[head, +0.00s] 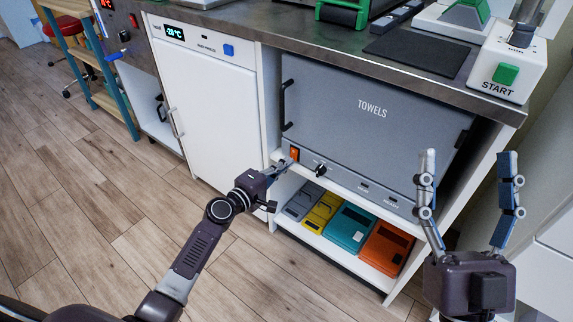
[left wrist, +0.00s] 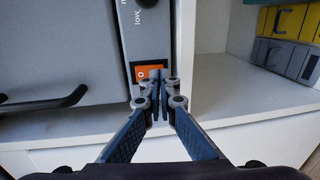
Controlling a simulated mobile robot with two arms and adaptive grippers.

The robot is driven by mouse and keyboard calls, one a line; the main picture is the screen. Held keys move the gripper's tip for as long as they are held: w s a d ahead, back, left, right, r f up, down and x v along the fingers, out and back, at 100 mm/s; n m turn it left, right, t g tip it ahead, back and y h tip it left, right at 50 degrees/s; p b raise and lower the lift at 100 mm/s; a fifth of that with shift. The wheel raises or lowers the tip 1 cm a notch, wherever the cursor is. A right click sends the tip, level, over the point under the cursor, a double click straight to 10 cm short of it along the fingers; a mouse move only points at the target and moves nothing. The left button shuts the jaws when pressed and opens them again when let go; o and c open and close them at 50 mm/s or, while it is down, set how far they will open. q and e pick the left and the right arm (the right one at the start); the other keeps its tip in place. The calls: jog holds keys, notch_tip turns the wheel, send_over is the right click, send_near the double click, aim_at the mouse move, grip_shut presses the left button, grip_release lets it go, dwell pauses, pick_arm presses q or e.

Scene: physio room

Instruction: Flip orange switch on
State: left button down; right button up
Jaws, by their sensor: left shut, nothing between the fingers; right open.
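The orange switch (head: 294,153) is a small rocker at the left end of the control strip under the grey TOWELS cabinet door (head: 365,125). My left gripper (head: 286,165) is shut and empty, with its fingertips right at the switch, just below it in the head view. In the left wrist view the shut fingertips (left wrist: 158,76) overlap part of the orange switch (left wrist: 146,73), where a white mark shows. I cannot tell whether they touch it or which way the rocker is tilted. My right gripper (head: 469,155) is open and empty in front of the cabinet's right side.
A black knob (head: 320,170) sits right of the switch. Below is a shelf with grey, yellow, teal (head: 349,227) and orange cases. A white fridge (head: 207,100) stands to the left. The counter above holds a START button box (head: 508,75) and a dark mat (head: 417,52).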

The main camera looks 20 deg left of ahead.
pick_arm(q)
jog(key=shift+w+d, duration=0.15)
jog(key=shift+w, duration=0.2)
pick_arm(e)
jog(key=shift+s+r, duration=0.3)
pick_arm(q)
jog(key=shift+f, duration=0.1)
pick_arm(e)
jog(key=shift+y, duration=0.3)
